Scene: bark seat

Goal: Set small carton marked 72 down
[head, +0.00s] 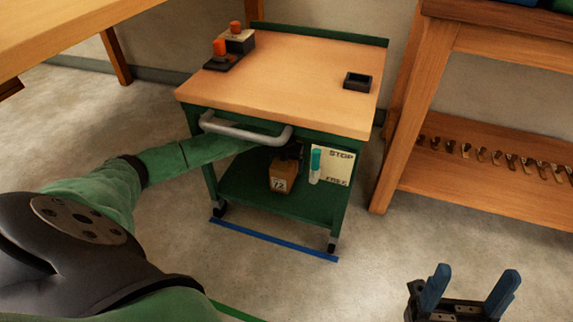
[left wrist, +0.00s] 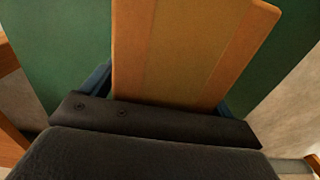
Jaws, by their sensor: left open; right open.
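The small carton marked 72 (head: 282,177) is brown with a dark label. It stands upright on or just above the green lower shelf (head: 235,190) of the trolley. My left arm reaches in under the tabletop, and my left gripper (head: 290,152) is at the carton's top, mostly in shadow. In the left wrist view the carton (left wrist: 185,50) fills the middle, between the blue fingertips of my left gripper (left wrist: 165,90). The fingers are open around it; contact cannot be told. My right gripper (head: 469,290) is open and empty at the lower right, above the floor.
The trolley's wooden top (head: 290,80) and grey handle (head: 245,130) are above the shelf. A wooden bench (head: 480,60) stands right. A blue strip (head: 270,240) marks the floor.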

